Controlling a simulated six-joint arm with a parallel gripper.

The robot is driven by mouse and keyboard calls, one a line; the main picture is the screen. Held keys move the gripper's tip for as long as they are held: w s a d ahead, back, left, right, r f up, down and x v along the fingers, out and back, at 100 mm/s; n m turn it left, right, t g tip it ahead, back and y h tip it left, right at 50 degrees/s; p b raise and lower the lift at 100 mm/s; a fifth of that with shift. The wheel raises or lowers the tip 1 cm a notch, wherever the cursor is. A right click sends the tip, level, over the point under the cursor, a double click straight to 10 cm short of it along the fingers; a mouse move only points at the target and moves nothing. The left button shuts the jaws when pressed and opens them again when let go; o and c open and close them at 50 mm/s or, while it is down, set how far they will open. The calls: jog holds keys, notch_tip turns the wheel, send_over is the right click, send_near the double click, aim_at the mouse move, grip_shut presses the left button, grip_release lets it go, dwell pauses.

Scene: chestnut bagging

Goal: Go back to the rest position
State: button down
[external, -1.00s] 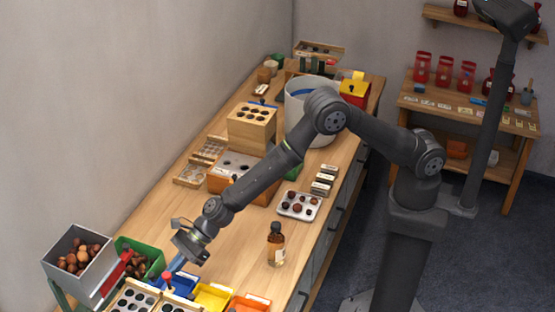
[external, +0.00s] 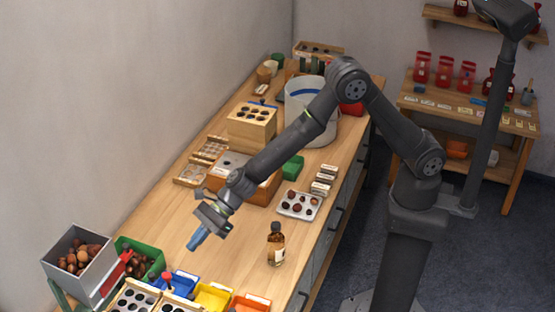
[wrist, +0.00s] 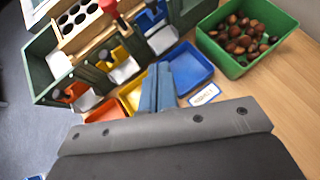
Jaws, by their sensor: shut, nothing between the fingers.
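My gripper (external: 197,240) hangs above the wooden workbench (external: 170,224), with its blue fingers pointing down. The fingers are shut with nothing between them. In the wrist view the closed blue fingers (wrist: 158,88) appear in front of the blue tray (wrist: 190,68). My gripper is clear of the bench and holds nothing.
A grey hopper of chestnuts (external: 80,258) and a green bin (external: 148,252) stand at the front left. Blue (external: 183,280), yellow (external: 212,296) and orange (external: 250,303) trays line the front. A brown bottle (external: 276,243) stands upright to the right of my gripper.

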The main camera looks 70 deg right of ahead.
jog(key=shift+a, duration=0.15)
jog(key=w+a+f, duration=0.3)
jog(key=a+f, duration=0.3)
jog(key=f, duration=0.3)
jog(key=shift+w+a, duration=0.3)
jog(key=shift+a, duration=0.1)
